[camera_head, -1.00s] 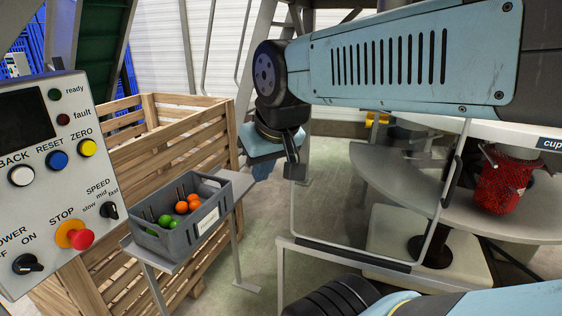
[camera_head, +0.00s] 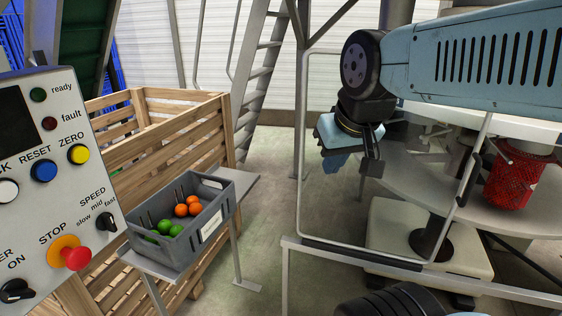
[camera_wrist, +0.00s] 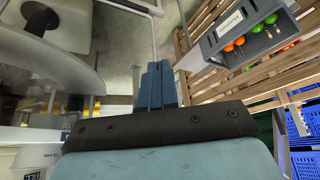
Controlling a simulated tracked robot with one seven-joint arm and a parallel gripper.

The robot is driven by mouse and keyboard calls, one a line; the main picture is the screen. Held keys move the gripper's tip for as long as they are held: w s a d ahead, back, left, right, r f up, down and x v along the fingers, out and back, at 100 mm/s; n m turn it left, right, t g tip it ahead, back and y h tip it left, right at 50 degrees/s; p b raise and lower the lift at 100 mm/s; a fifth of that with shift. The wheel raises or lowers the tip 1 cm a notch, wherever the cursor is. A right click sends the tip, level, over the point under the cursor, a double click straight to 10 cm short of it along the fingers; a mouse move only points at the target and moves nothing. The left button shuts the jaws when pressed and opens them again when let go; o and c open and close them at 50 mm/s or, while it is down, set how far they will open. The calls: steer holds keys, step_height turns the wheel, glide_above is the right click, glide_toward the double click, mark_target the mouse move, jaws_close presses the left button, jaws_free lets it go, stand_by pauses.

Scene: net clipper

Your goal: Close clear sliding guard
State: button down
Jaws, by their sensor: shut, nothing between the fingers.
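The clear sliding guard (camera_head: 365,255) is a see-through panel in a thin grey metal frame, standing in front of the round grey table. A black handle (camera_head: 470,180) sits on its right upright. My gripper (camera_head: 333,163) hangs at the guard's upper left, just right of its left upright in the head view. Whether it touches the panel cannot be told. In the wrist view the blue fingers of my gripper (camera_wrist: 158,68) are together and empty, with a thin metal frame bar (camera_wrist: 153,28) beside their tips. My arm covers part of the guard's top right.
A grey bin (camera_head: 185,250) with green and orange balls stands on a small stand, beside a wooden crate (camera_head: 190,140). A control panel (camera_head: 50,190) is at left. A red mesh cylinder (camera_head: 518,180) stands on the table (camera_head: 400,180). A rail (camera_head: 420,278) runs below the guard.

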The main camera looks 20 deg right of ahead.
steer(key=w+a+f+m+g+h, duration=0.2)
steer(key=w+a+m, duration=0.1)
steer(key=w, duration=0.7)
steer(key=w+a+f+m+g+h, duration=0.1)
steer(key=w+a+f+m+h, duration=0.15)
steer(key=w, duration=0.65)
steer(key=w+a+f+m+g+h, duration=0.2)
steer(key=w+a+m+h, duration=0.1)
steer(key=w, duration=0.7)
steer(key=s+d+f, duration=0.1)
steer(key=d+f, duration=0.7)
steer(key=d, duration=0.1)
steer(key=shift+s, duration=0.35)
